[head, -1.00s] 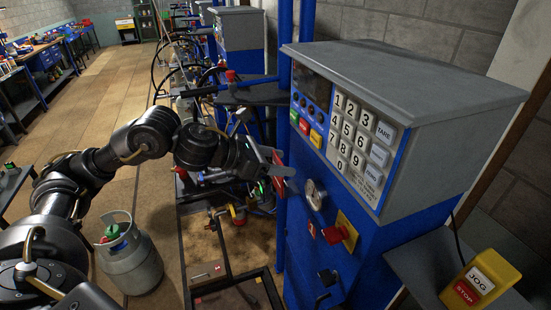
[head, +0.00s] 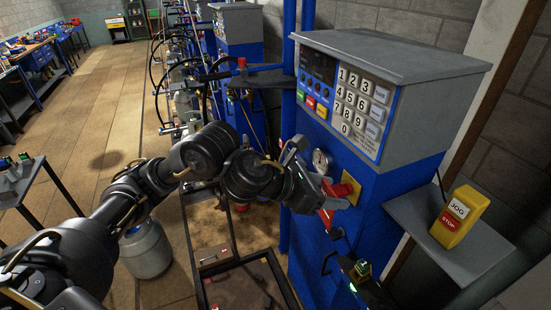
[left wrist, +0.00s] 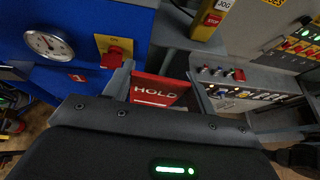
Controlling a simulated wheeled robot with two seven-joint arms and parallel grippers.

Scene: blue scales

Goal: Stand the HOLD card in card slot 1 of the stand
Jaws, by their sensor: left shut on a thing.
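My left gripper (head: 318,185) is shut on the red HOLD card (head: 334,203), in front of the blue cabinet. In the left wrist view the HOLD card (left wrist: 155,90) sits between the two fingers, its white lettering facing the camera. The card is held in the air, with the cabinet front to its left there. A small red plate marked 1 (left wrist: 77,77) shows on the cabinet front in the left wrist view. I cannot make out the stand or card slot 1 for certain. My right gripper is not identifiable.
The blue cabinet has a gauge (head: 321,160), a yellow plate with a red knob (head: 350,188) and a grey keypad housing (head: 420,90). A yellow JOG/STOP box (head: 460,215) stands on a grey shelf (head: 490,250). A dark item with a green light (head: 362,275) is low beside the cabinet.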

